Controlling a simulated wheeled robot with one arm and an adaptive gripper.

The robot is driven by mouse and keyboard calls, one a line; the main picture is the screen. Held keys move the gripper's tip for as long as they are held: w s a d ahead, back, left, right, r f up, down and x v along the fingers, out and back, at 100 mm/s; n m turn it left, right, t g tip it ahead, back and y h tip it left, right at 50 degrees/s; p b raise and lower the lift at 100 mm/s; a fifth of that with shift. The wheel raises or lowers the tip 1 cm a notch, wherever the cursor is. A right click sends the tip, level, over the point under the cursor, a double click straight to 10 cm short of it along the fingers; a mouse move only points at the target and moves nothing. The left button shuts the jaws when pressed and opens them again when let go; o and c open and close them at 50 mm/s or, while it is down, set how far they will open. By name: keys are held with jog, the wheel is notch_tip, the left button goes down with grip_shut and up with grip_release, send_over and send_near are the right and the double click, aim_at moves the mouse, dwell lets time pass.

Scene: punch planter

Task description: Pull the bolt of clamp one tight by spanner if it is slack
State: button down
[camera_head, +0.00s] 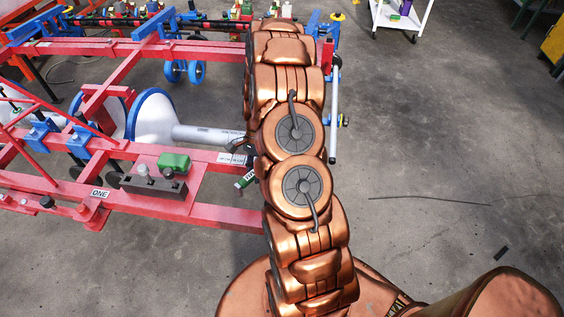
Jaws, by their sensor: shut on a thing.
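A white label reading ONE (100,193) is on the red frame (230,216) at the left. Right of it, a dark clamp block (152,187) with bolt heads on top lies across the red beam. Whether its bolt is slack cannot be told from here. My copper arm runs up the middle of the view. No spanner can be made out. A small dark part at the arm's left edge is too small to identify.
A green block (174,163) sits behind the clamp block. A green labelled piece (246,179) shows beside my arm. A grey cylinder (205,135) and blue-rimmed white disc (152,117) lie behind the beam. A white trolley (402,18) stands at back right. The right floor is mostly clear.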

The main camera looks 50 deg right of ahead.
jog(key=shift+f+b, duration=0.3)
jog(key=shift+f, duration=0.95)
jog(key=w+m+p, duration=0.1)
jog(key=w+m+t, duration=0.1)
jog(key=w+m, duration=0.1)
jog(key=w+m+t+y+p, duration=0.1)
jog(key=w, duration=0.1)
jog(key=shift+d+p, duration=0.3)
jog(key=shift+d, duration=0.1)
dwell(0.5)
jog(key=shift+s, duration=0.25)
dwell(0.3)
jog(key=shift+r, duration=0.15)
jog(key=shift+r+p, duration=0.75)
jog(key=shift+r, duration=0.8)
